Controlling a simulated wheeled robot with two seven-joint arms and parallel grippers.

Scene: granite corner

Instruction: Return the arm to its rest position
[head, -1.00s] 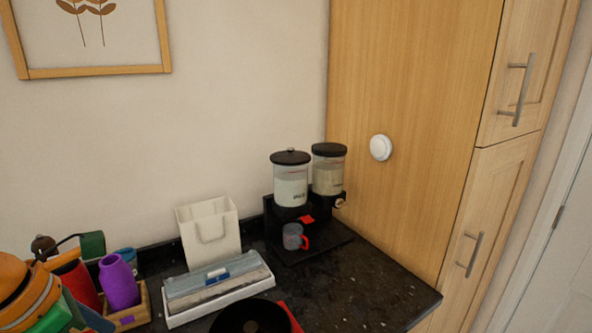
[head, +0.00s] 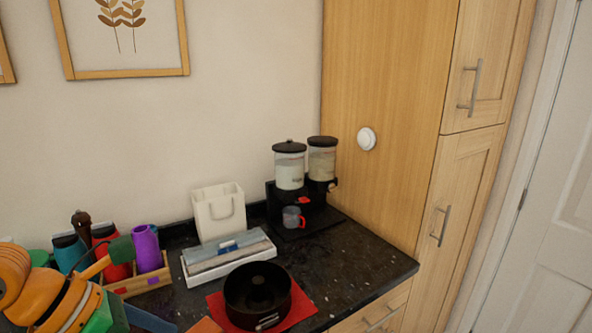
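My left arm (head: 70,297), orange with green and blue parts, comes in at the lower left, in front of the counter's left end. Its gripper cannot be made out clearly, so I cannot tell whether it is open or shut. My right gripper is not in view. A small orange piece (head: 205,326) shows at the bottom edge beside the red mat; I cannot tell what it belongs to.
On the dark counter (head: 355,262) stand a black pot (head: 257,293) on a red mat (head: 301,306), a wrap box (head: 228,257), a white bag (head: 218,212), a dispenser (head: 290,168) with a cup (head: 292,217), and a wooden caddy (head: 140,282). The right front counter is clear.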

